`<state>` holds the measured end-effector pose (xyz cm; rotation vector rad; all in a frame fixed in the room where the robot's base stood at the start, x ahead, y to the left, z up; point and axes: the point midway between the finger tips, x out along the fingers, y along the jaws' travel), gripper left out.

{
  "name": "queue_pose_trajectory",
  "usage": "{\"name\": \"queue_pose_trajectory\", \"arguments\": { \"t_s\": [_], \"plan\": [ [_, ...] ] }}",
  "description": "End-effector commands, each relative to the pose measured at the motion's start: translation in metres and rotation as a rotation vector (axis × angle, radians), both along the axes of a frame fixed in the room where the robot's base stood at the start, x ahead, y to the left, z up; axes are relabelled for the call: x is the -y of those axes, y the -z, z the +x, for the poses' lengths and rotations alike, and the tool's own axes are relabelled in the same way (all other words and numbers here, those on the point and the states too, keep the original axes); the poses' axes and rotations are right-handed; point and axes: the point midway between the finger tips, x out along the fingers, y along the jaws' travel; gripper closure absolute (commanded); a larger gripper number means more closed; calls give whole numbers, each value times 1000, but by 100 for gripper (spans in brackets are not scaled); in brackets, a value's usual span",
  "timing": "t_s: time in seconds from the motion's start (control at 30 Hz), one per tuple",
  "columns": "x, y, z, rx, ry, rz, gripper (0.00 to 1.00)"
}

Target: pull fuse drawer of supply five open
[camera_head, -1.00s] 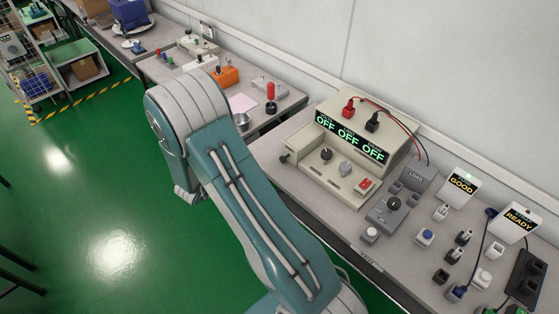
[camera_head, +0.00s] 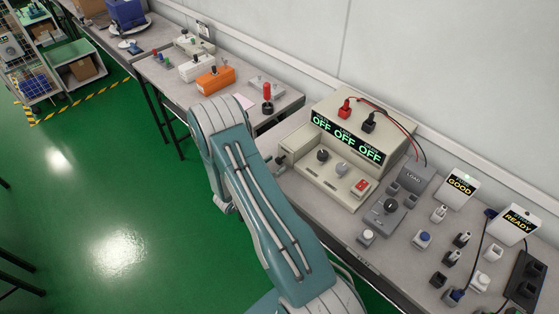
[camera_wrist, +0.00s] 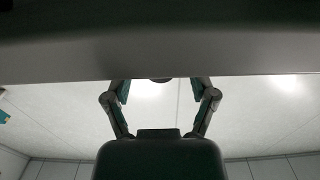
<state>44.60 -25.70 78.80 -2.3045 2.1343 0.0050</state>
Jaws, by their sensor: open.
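The beige power supply (camera_head: 345,135) stands on the bench with its green display reading OFF three times. A small dark knob (camera_head: 281,160) sticks out low at its left end; it looks like the fuse drawer's pull, and no gap around it can be made out. My arm stands just left of the supply, and its far end is hidden in the head view. In the wrist view my gripper (camera_wrist: 160,92) is open, its two fingers spread towards a wide dark surface. A small dark round piece (camera_wrist: 160,80) shows at that surface's edge between the fingertips; I cannot tell if it is the knob.
Right of the supply are a grey load box (camera_head: 418,175), a dial box (camera_head: 387,212), the GOOD sign (camera_head: 459,186), the READY sign (camera_head: 515,223) and several small plugs. Red and black leads loop over the supply. Another bench with an orange box (camera_head: 215,80) stands at left.

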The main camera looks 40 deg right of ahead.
Motion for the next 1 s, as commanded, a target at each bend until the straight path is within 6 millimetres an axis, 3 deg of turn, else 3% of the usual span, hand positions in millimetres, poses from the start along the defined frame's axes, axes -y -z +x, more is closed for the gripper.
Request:
{"name": "queue_pose_trajectory", "arguments": {
  "t_s": [0.2, 0.47, 0.5, 0.67, 1.0],
  "plan": [
    [20, 0, 2, 1, 0, -1, 26],
    [22, 0, 3, 1, -2, 1, 26],
    [22, 0, 3, 1, -2, 1, 31],
    [22, 0, 3, 1, -2, 1, 100],
    [14, 0, 3, 2, -4, 1, 100]
  ]
}}
